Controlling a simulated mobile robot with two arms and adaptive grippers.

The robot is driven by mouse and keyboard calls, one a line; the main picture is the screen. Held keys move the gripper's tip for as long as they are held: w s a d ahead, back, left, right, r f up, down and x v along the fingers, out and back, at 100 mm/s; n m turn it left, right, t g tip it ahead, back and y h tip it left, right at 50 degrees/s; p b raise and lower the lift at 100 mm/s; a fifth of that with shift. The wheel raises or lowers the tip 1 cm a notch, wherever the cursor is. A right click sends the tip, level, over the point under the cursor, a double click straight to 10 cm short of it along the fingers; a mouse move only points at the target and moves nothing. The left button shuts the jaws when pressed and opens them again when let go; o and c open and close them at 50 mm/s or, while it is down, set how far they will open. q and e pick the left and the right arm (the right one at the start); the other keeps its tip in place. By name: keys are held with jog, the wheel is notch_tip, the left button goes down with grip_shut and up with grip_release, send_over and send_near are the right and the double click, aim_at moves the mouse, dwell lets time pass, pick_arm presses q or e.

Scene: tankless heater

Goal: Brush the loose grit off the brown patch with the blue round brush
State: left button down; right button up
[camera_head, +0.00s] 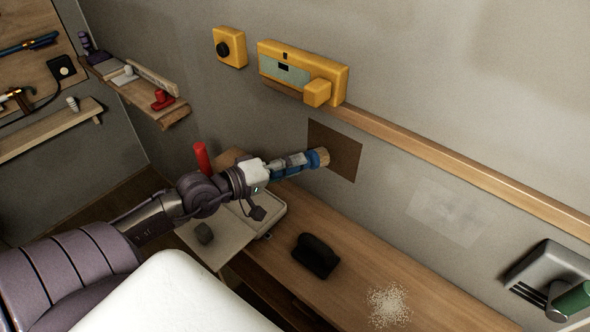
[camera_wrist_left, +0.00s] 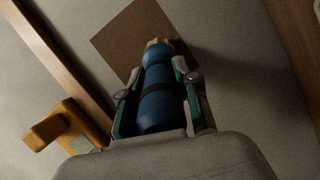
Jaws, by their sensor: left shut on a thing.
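The brown patch (camera_head: 340,152) is a dark square on the grey wall above the bench; it also shows in the left wrist view (camera_wrist_left: 122,38). My left gripper (camera_head: 298,163) is shut on the blue round brush (camera_head: 318,159). The brush's blue body lies between the fingers in the left wrist view (camera_wrist_left: 162,95). Its pale bristles point at the patch and overlap its lower left part in the head view. I cannot tell whether they touch it. No grit can be made out on the patch. My right gripper is not in view.
A wooden bench (camera_head: 345,290) runs below, with a black block-like tool (camera_head: 316,256) and a pile of pale grains (camera_head: 388,306). A wooden rail (camera_head: 430,152) and a yellow device (camera_head: 300,72) are above the patch. An open case (camera_head: 222,232) and red cylinder (camera_head: 202,157) are near my arm.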

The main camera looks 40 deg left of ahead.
aim_at(276, 176)
pick_arm(q)
jog(key=shift+s+a+f+b, duration=0.15)
jog(key=shift+s+b, duration=0.55)
jog(key=shift+s, duration=1)
jog(key=shift+s+r, duration=0.2)
jog(key=shift+s, duration=0.55)
jog(key=shift+w+r, duration=0.15)
jog(key=shift+w, duration=0.45)
jog(key=shift+d+p+x, duration=0.25)
jog(key=shift+p+x, duration=0.4)
jog(key=shift+x, duration=1.05)
jog(key=shift+r, duration=0.1)
